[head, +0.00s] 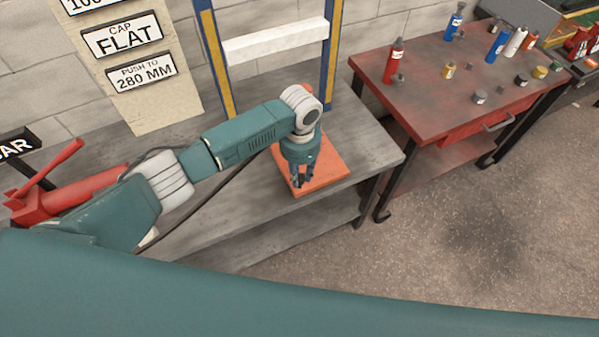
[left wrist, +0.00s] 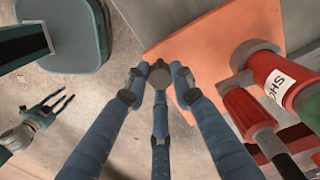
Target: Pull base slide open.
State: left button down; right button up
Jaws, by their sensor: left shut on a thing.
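An orange base plate (head: 325,165) lies flat on the grey bench, under the blue-and-yellow frame. It also shows in the left wrist view (left wrist: 215,45), with an edge running beside my fingers. My left gripper (head: 300,186) points down at the plate's front left part. In the left wrist view its blue fingers (left wrist: 157,88) are closed around a small round grey knob (left wrist: 160,74) at the plate's edge. How the knob joins the plate is hidden. My right gripper (left wrist: 47,108) shows at the left of the wrist view, fingers spread and empty.
A red press-like tool with a lever (head: 70,190) sits at the bench's left. A red table (head: 440,90) with bottles and small parts stands at the right. Red cylinders, one labelled (left wrist: 280,80), stand close right of my left fingers. The floor (head: 470,235) in front is clear.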

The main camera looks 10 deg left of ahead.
pick_arm(q)
jog(key=c, duration=1.5)
grip_release()
jog(key=shift+o, duration=0.2)
notch_tip(320, 180, up, 12)
pick_arm(e)
jog(key=shift+w+d, duration=0.1)
jog(key=shift+d, duration=0.1)
